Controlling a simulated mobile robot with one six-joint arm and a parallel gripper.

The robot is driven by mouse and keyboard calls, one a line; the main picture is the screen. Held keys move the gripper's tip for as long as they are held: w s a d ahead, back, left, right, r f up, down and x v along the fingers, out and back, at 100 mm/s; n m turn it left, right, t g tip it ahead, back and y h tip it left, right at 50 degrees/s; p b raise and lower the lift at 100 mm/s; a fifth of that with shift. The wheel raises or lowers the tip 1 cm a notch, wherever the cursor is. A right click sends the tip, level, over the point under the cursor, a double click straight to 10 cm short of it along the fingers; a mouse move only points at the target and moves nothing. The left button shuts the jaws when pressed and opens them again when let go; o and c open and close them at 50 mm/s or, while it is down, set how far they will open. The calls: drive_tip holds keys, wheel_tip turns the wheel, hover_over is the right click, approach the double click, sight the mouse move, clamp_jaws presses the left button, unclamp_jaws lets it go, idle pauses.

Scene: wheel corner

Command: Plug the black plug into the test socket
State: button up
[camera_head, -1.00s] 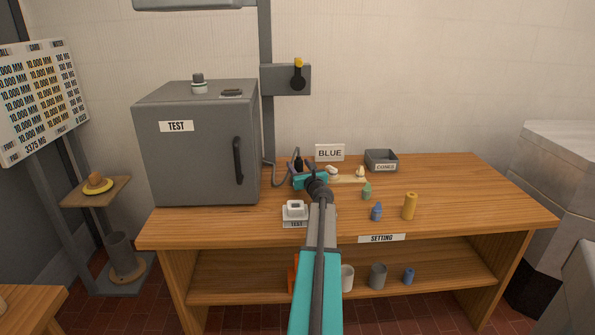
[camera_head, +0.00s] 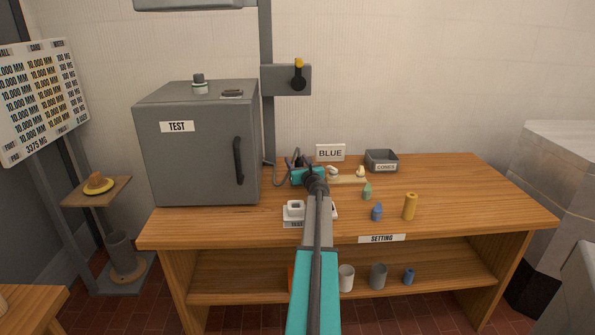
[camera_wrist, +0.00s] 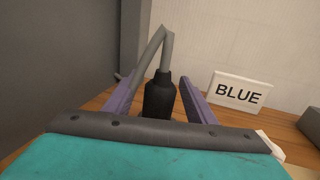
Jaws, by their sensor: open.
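The black plug (camera_wrist: 160,98) stands upright in the wrist view, with a grey cable rising from its top and bending down to the left. My gripper (camera_wrist: 158,84) is open, with one purple finger on each side of the plug. Gaps show between the plug and both fingers. In the head view my gripper (camera_head: 300,163) is at the back of the bench, and it largely hides the plug. The test socket (camera_head: 294,208) is a white block on a base labelled TEST, near the bench's front, left of my arm. My arm covers part of that area.
A grey TEST cabinet (camera_head: 197,145) stands left of my gripper. A BLUE sign (camera_head: 330,153) is close on the right. A grey CONES tray (camera_head: 381,161), a blue piece (camera_head: 377,212) and a yellow cylinder (camera_head: 410,206) stand farther right. The bench's right end is clear.

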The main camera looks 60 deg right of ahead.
drive_tip(key=shift+w+d, duration=0.3)
drive_tip(key=shift+w, duration=0.05)
drive_tip(key=shift+c, duration=0.2)
drive_tip(key=c, duration=1.1)
